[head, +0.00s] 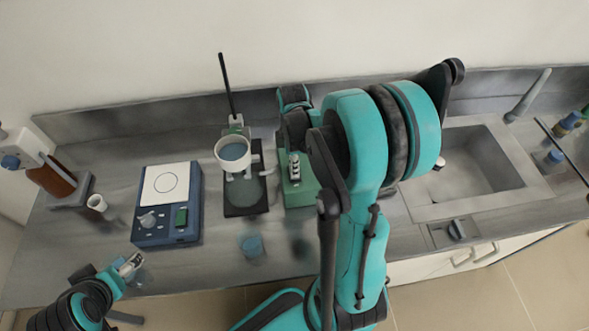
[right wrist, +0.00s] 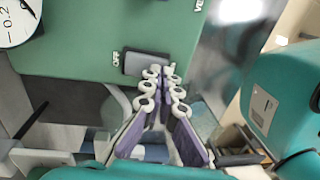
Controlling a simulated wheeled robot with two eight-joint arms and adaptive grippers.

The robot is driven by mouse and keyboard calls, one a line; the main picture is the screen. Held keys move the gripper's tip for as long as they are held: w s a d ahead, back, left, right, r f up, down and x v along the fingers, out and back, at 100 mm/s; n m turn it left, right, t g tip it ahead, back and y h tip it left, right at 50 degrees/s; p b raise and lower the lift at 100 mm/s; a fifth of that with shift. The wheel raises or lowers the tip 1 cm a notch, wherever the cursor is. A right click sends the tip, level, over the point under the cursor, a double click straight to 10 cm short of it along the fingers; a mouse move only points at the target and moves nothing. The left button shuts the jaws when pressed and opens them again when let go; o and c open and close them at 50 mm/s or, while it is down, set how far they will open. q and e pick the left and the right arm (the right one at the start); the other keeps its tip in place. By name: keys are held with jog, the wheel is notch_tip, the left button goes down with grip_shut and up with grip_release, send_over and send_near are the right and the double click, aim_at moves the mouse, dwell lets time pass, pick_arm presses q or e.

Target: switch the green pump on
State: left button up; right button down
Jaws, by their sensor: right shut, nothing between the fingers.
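The green pump (head: 301,196) stands on the steel counter, partly hidden behind my right arm in the head view. In the right wrist view its green face (right wrist: 85,35) fills the upper part, with a grey rocker switch (right wrist: 146,63) beside the word OFF. Part of a round dial shows at the upper left. My right gripper (head: 293,167) is over the pump, shut and empty. In the right wrist view its fingertips (right wrist: 163,73) overlap the switch's lower right edge; I cannot tell whether they touch. My left gripper (head: 131,263) is at the counter's front left; its opening is unclear.
Left of the pump is a stand (head: 245,207) with a white vessel (head: 233,153) and a black rod. A sink (head: 470,175) lies to the right.

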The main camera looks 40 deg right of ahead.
jog(key=shift+s+f+t+h, duration=0.15)
jog(key=shift+f+t+h, duration=0.15)
jog(key=shift+f+t, duration=0.1)
jog(key=shift+a+r, duration=0.1)
jog(key=shift+w, duration=0.2)
jog(key=shift+w+d+r, duration=0.2)
jog(key=shift+w+d, duration=0.25)
jog(key=shift+w, duration=0.05)
jog(key=shift+r, duration=0.15)
